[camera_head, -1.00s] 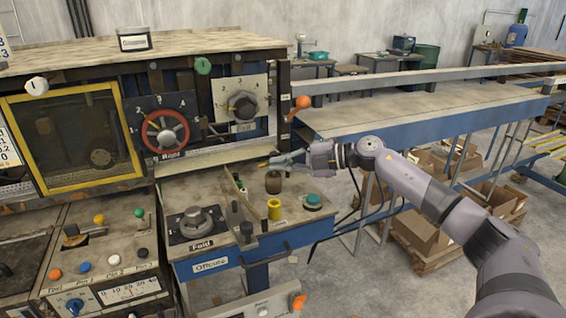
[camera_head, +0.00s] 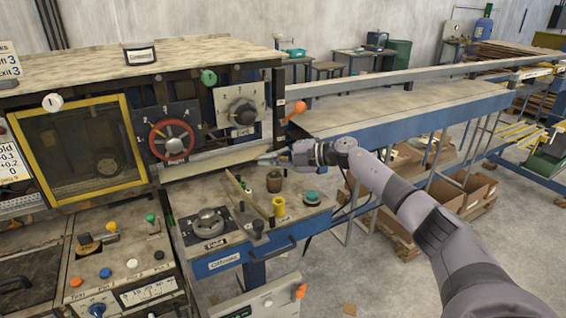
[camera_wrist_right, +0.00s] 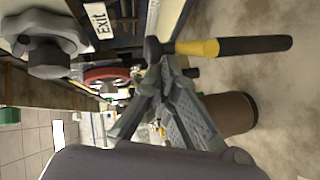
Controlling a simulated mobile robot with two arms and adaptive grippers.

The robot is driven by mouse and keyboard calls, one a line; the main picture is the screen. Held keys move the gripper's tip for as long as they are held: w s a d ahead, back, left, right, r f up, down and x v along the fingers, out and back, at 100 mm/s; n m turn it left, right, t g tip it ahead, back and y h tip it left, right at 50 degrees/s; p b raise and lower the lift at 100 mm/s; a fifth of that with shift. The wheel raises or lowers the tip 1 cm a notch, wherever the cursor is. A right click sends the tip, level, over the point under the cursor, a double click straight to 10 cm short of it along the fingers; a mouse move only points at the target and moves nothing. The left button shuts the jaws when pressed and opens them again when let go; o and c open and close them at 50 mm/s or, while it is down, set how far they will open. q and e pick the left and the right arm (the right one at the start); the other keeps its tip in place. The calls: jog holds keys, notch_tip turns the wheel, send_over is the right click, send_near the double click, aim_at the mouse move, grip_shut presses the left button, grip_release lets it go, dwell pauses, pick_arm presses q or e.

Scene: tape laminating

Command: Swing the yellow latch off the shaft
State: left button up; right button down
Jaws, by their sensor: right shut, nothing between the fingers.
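My right gripper (camera_head: 262,158) is shut and empty, pointing left above the small worktable, just above a brown cylinder (camera_head: 274,182). In the right wrist view, its closed fingertips (camera_wrist_right: 165,68) are close beside a black post with a yellow band (camera_wrist_right: 197,48), which may be the yellow latch. Whether they touch I cannot tell. The brown cylinder also shows in the wrist view (camera_wrist_right: 232,113), beside the fingers. A yellow piece (camera_head: 279,206) stands at the table's front, apart from the gripper. The shaft cannot be made out clearly. My left gripper is out of view.
The machine panel carries a red handwheel (camera_head: 171,139) and a grey dial (camera_head: 241,111) behind the gripper. An upright tan plate (camera_head: 240,190), a grey knob (camera_head: 208,222) and a green button (camera_head: 311,197) stand on the worktable. A long conveyor (camera_head: 410,105) extends right.

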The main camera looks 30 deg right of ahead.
jog(key=shift+w+r, duration=0.1)
jog(key=shift+w, duration=0.15)
jog(key=shift+w+a, duration=0.15)
jog(key=shift+w, duration=0.05)
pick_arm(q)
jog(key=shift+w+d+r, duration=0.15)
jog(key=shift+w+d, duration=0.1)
pick_arm(e)
jog(key=shift+w, duration=0.1)
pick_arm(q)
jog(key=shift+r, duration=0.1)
